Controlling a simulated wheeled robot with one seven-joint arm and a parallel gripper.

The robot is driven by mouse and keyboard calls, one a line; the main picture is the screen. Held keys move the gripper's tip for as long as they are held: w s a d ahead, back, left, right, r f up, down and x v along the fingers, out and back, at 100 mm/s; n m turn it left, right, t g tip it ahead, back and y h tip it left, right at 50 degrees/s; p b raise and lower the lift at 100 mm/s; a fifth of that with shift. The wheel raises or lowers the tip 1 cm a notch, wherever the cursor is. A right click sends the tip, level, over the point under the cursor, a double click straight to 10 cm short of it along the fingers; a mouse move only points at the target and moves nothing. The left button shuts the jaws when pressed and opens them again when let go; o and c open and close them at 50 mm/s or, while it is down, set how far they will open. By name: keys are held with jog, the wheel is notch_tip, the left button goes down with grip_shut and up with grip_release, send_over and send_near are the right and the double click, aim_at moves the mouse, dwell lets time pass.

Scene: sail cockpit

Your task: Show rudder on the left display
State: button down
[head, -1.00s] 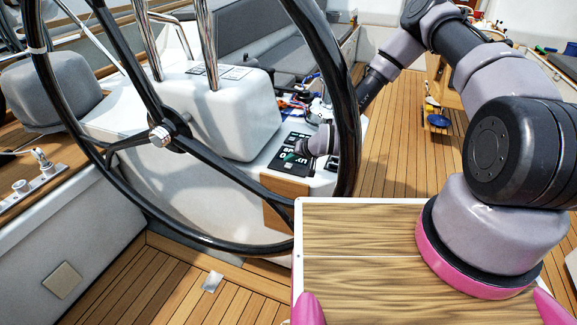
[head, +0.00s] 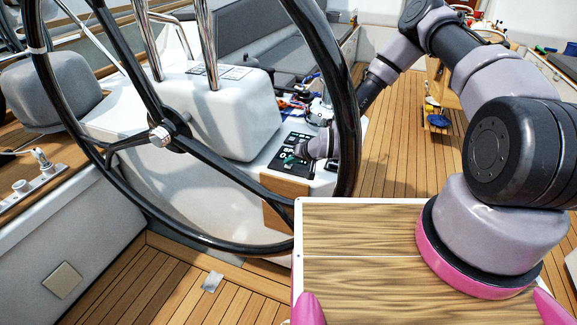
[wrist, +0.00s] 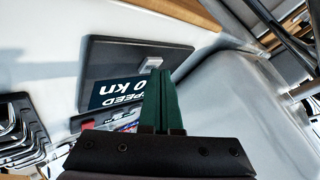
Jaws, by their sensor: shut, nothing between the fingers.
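My gripper (wrist: 158,78) is shut and empty in the wrist view, its dark green fingers together. The fingertips are in front of a dark display panel (wrist: 112,52) and close to its small grey button (wrist: 150,63); I cannot tell whether they touch it. The panel's screen (wrist: 110,92) reads SPEED and a value in kn, upside down in this view and partly hidden by the fingers. In the head view, the left display (head: 296,139) lies on the white console behind the wheel, with my gripper (head: 289,160) over it. Its text is too small to read there.
The large black steering wheel (head: 160,135) stands in front of the console (head: 220,110). A second dark display (head: 332,165) is at the right, partly hidden by my wrist and the wheel rim. Open teak floor (head: 400,150) lies to the right.

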aim_at(290, 167)
jog(key=shift+f, duration=0.25)
jog(key=shift+r, duration=0.15)
dwell(0.3)
jog(key=shift+r, duration=0.75)
jog(key=shift+r, duration=0.15)
jog(key=shift+r, duration=2.35)
dwell(0.5)
notch_tip(290, 167, up, 4)
jog(key=shift+f, duration=0.1)
dwell(0.3)
